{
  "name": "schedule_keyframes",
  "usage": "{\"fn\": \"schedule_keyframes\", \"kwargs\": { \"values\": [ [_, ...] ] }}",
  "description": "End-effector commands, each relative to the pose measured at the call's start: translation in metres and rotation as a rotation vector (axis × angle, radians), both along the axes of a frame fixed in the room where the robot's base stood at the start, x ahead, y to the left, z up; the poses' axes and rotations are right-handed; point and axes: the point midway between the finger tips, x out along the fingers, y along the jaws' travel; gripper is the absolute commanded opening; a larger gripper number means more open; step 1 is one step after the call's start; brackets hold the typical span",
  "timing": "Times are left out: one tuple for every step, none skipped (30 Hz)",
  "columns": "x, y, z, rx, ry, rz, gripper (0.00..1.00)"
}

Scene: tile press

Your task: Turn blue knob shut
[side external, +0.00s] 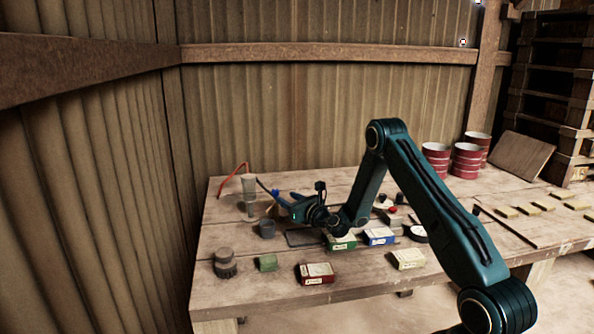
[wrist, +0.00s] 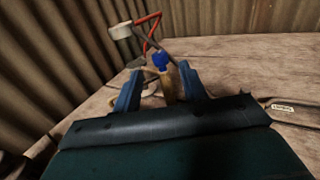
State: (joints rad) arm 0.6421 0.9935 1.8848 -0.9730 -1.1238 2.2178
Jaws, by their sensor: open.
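The blue knob (wrist: 161,61) shows in the wrist view, just beyond and between my fingertips, at the end of a tan, post-like part (wrist: 168,88). In the side view the blue knob (side external: 275,192) is a small spot just left of my gripper. My gripper (wrist: 157,72) is open, with one blue finger on each side of the tan part. I cannot tell whether either finger touches it. In the side view my gripper (side external: 281,203) reaches left, low over the back left of the table. The knob's exact turn angle is too small to read.
Red tins (side external: 467,160) stand at the back right.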

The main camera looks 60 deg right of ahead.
Motion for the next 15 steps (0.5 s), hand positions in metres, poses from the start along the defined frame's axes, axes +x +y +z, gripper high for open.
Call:
{"fn": "schedule_keyframes", "kwargs": {
  "values": [
    [-0.004, 0.001, -0.001, 0.002, 0.002, 0.0, 0.42],
    [-0.005, 0.002, -0.001, 0.002, 0.001, 0.001, 0.42],
    [-0.008, 0.002, -0.001, 0.002, 0.002, 0.001, 0.42],
    [-0.01, 0.003, -0.001, 0.002, 0.002, 0.001, 0.42],
    [-0.012, 0.003, -0.001, 0.002, 0.002, 0.0, 0.42],
    [-0.015, 0.004, -0.001, 0.002, 0.002, 0.0, 0.42],
    [-0.017, 0.004, -0.001, 0.002, 0.001, -0.001, 0.42],
    [-0.019, 0.005, -0.001, 0.002, 0.002, -0.001, 0.42],
    [-0.021, 0.005, -0.001, 0.002, 0.002, -0.002, 0.42],
    [-0.023, 0.006, -0.001, 0.003, 0.0, -0.002, 0.42],
    [-0.025, 0.007, -0.001, 0.002, 0.003, -0.001, 0.42],
    [-0.027, 0.008, -0.002, 0.003, 0.002, 0.0, 0.42],
    [-0.029, 0.008, -0.002, 0.003, 0.002, 0.001, 0.42],
    [-0.03, 0.009, -0.002, 0.002, 0.003, 0.001, 0.42],
    [-0.032, 0.009, -0.002, 0.003, 0.002, 0.001, 0.42]
  ]
}}
